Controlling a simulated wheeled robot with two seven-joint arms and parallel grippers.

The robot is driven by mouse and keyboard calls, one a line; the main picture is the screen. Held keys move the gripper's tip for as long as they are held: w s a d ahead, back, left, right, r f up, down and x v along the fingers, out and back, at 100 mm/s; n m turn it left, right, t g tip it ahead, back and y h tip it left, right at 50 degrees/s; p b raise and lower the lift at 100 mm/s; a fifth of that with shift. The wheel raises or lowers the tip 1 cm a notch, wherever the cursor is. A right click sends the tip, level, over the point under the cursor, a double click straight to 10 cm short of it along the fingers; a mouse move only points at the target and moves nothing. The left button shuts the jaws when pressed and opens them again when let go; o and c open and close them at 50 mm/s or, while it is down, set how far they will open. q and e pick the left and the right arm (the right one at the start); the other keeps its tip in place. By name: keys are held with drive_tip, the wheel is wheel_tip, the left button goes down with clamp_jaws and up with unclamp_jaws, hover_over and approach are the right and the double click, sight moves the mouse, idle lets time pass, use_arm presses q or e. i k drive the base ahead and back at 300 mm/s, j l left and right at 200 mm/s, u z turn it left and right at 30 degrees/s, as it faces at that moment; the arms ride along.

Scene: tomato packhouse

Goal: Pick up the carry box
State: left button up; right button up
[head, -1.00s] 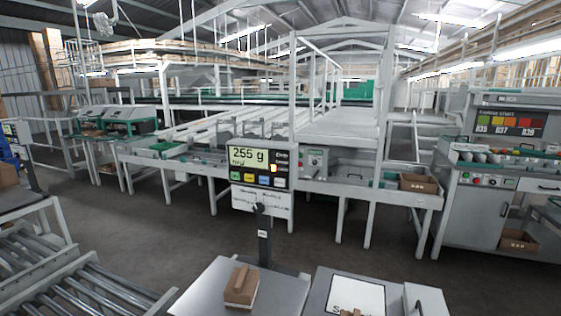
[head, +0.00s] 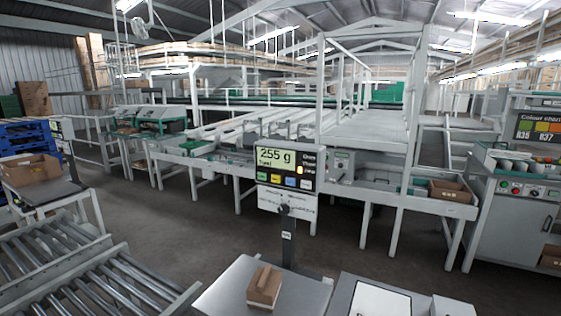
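A small brown cardboard box (head: 265,286) with a raised strip along its top, the likely carry box, sits on the grey pan (head: 232,284) of a weighing scale at the bottom middle of the head view. The scale's display (head: 287,168) stands on a post behind it and reads 255 g. Nothing is touching the small box. Neither of my grippers is in view.
An open cardboard box (head: 30,170) stands on a stand at the left, by blue pallets (head: 25,135). Roller conveyors (head: 90,285) fill the lower left. A brown box (head: 451,190) sits on the packing line at right. Open floor (head: 190,225) lies between.

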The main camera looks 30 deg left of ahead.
sight(264, 289)
drive_tip(key=j+z, duration=0.2)
drive_tip(key=j, duration=0.2)
drive_tip(key=k+j+z, duration=0.2)
drive_tip(key=j, duration=0.2)
drive_tip(key=j+z, duration=0.2)
drive_tip(key=j, duration=0.25)
